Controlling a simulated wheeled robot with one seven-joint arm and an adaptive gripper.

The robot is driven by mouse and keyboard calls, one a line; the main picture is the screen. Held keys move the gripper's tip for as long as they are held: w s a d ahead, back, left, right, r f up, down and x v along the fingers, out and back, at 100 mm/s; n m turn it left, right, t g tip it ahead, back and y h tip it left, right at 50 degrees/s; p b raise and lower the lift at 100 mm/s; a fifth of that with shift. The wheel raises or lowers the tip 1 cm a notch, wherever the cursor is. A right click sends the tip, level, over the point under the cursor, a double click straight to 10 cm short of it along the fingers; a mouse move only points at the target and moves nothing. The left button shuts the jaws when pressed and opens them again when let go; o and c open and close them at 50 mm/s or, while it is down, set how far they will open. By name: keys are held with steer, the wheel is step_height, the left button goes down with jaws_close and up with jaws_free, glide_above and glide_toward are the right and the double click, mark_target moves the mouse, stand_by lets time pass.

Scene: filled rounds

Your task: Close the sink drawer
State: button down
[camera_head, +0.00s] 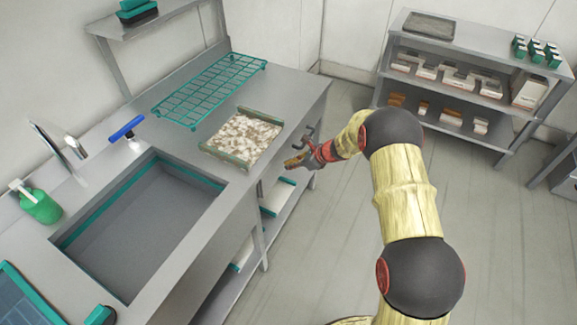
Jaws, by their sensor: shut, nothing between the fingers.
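The steel sink (150,225) is set into the counter at the left, a deep grey basin with a teal band inside. I cannot make out a drawer front below it, because the counter top hides most of that side from this high view. My gripper (297,155) is shut and empty. It appears just off the counter's right edge, to the right of a speckled tray and well up and right of the sink. Its fingertips are small here, and I cannot tell whether they touch anything.
The speckled tray (243,137) and a teal wire rack (208,91) rest on the counter. A stocked shelf unit (468,42) is at the back right.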

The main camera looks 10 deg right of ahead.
steer(key=d+f+p+v, duration=0.1)
steer(key=p+v, duration=0.1)
steer(key=v, duration=1)
steer(key=shift+s+f, duration=0.25)
steer(key=shift+s, duration=0.15)
steer(key=shift+d, duration=0.1)
